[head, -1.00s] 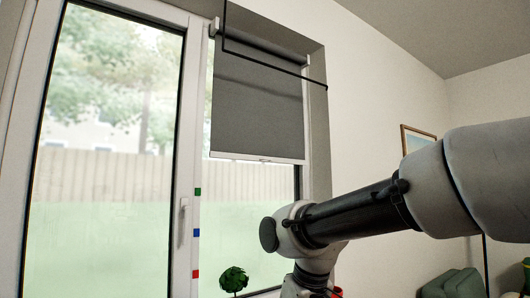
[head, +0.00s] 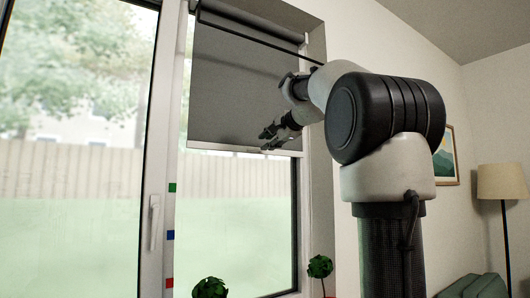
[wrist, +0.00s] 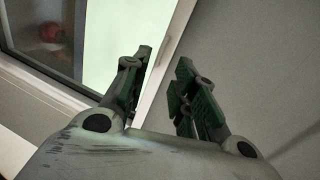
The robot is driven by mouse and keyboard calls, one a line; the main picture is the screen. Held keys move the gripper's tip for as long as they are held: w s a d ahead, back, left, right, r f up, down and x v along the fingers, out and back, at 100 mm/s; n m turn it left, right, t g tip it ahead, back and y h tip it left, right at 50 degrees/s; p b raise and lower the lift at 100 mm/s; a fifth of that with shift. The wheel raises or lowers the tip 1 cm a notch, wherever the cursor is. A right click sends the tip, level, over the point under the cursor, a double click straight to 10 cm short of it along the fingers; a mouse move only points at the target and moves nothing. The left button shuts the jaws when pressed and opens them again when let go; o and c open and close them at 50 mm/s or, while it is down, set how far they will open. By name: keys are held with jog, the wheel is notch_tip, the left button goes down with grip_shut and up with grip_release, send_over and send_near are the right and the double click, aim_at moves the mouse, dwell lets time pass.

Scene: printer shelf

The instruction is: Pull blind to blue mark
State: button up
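The grey blind (head: 235,85) hangs partly down over the right window pane. Its pale bottom rail (head: 215,151) is above the green mark (head: 172,188), the blue mark (head: 171,235) and the red mark (head: 170,283) on the window frame. My gripper (head: 270,138) is at the blind's lower edge, right of its middle. In the wrist view, my gripper (wrist: 162,66) is open, and the pale rail (wrist: 178,32) runs through the gap between the fingers. I cannot tell whether a finger touches it. The rail's small tab is not clearly visible.
A window handle (head: 154,222) sits left of the marks. Two small green plants (head: 319,267) stand low by the window. A floor lamp (head: 501,182), a picture (head: 446,158) and a green seat (head: 474,287) are at the right. The pane below the blind is clear.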

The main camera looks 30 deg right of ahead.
jog(key=x, duration=0.7)
jog(key=shift+w+m, duration=0.3)
jog(key=shift+w, duration=0.05)
jog(key=shift+f, duration=0.15)
grip_shut()
